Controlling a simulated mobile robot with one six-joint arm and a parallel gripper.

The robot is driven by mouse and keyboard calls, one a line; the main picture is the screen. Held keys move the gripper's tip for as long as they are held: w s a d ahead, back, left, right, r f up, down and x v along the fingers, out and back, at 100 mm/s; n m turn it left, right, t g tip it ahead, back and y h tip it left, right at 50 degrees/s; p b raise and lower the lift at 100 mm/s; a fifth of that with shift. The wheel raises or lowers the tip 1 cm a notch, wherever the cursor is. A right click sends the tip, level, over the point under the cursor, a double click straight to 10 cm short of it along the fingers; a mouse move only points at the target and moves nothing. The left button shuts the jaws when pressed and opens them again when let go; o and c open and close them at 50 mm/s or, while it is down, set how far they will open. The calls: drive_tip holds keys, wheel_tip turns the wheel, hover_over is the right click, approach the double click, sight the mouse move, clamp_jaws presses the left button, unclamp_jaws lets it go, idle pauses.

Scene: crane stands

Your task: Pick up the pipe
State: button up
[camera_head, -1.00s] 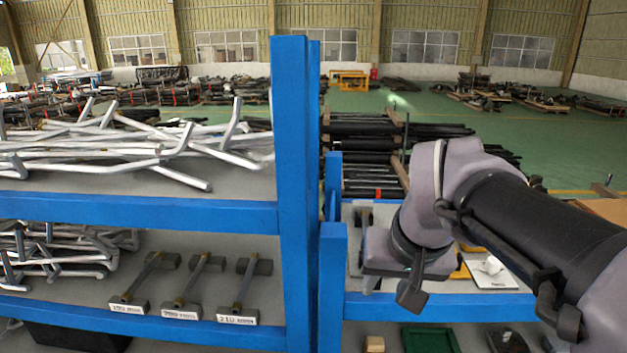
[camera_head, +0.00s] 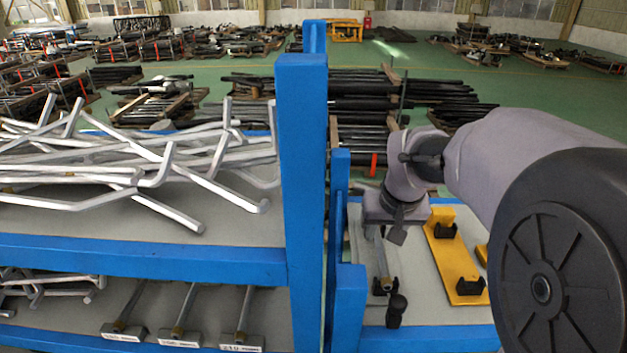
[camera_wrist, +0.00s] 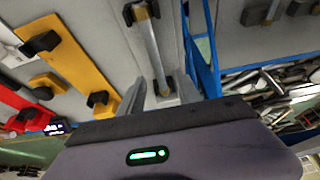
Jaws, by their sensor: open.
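A thin grey pipe (camera_wrist: 155,55) with brass-coloured ends runs lengthwise in the wrist view, its far end at a black holder (camera_wrist: 140,12). In the head view the pipe (camera_head: 383,258) lies on the right shelf, between the blue post and a yellow plate. My gripper (camera_wrist: 160,92) is open, one finger on each side of the pipe's near part in the wrist view. I cannot tell how high the fingers are above it. In the head view my wrist is over the pipe's far end and hides it; the fingertips are not clear there.
The yellow plate (camera_head: 455,262) with black holders lies right of the pipe. A blue post (camera_head: 303,200) stands close on its left. Bent silver pipes (camera_head: 140,165) fill the left upper shelf. Labelled stands with similar pipes (camera_head: 184,310) are on the shelf below. A red plate (camera_wrist: 15,105) lies farther off.

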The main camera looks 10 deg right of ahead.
sight(381, 249)
drive_tip(key=f, duration=0.3)
drive_tip(key=shift+s+d+f+p, duration=0.2)
drive_tip(key=shift+d+f+p, duration=0.1)
drive_tip(key=shift+f, duration=0.1)
drive_tip(key=shift+w+f, duration=0.75)
drive_tip(key=shift+w, duration=0.05)
drive_tip(key=shift+s+r, duration=0.15)
drive_tip(key=shift+s, duration=0.2)
drive_tip(key=c, duration=0.8)
drive_tip(key=shift+w, duration=0.1)
clamp_jaws()
